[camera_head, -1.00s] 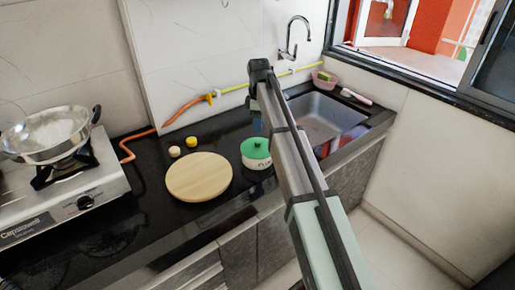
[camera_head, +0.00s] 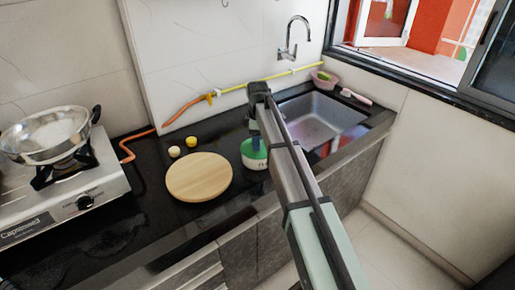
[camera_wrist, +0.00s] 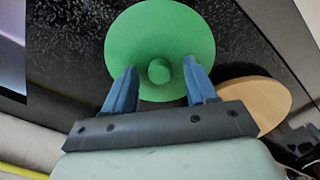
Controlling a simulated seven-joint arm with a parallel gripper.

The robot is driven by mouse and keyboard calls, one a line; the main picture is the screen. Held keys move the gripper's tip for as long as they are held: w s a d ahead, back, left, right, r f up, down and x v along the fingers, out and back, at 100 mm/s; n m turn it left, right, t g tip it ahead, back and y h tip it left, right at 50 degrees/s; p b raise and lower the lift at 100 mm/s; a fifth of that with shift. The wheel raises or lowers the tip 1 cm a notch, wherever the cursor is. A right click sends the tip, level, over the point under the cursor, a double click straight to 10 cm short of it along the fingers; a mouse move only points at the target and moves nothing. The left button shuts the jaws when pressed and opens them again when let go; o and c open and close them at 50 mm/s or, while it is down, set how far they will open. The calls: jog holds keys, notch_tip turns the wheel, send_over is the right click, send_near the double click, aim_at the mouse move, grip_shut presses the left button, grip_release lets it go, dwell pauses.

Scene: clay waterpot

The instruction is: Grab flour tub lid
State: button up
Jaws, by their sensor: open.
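The flour tub lid is a round green disc with a small knob in its middle. In the wrist view the lid (camera_wrist: 160,30) fills the top centre, and its knob (camera_wrist: 159,70) lies between my fingertips. My gripper (camera_wrist: 159,72) is open, with one blue finger on each side of the knob and a gap to it on both sides. In the head view the white tub (camera_head: 254,163) stands on the black counter, and the lid (camera_head: 250,154) is on top. My gripper (camera_head: 254,140) is over the lid and hides part of it. I cannot tell whether the fingertips touch the lid.
A round wooden board (camera_head: 199,177) lies left of the tub, close by. Two small round pieces (camera_head: 191,142) sit behind it. A steel pan (camera_head: 47,135) stands on a gas stove (camera_head: 65,190) at the left. The sink (camera_head: 318,118) is to the right.

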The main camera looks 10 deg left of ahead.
grip_shut()
dwell(0.4)
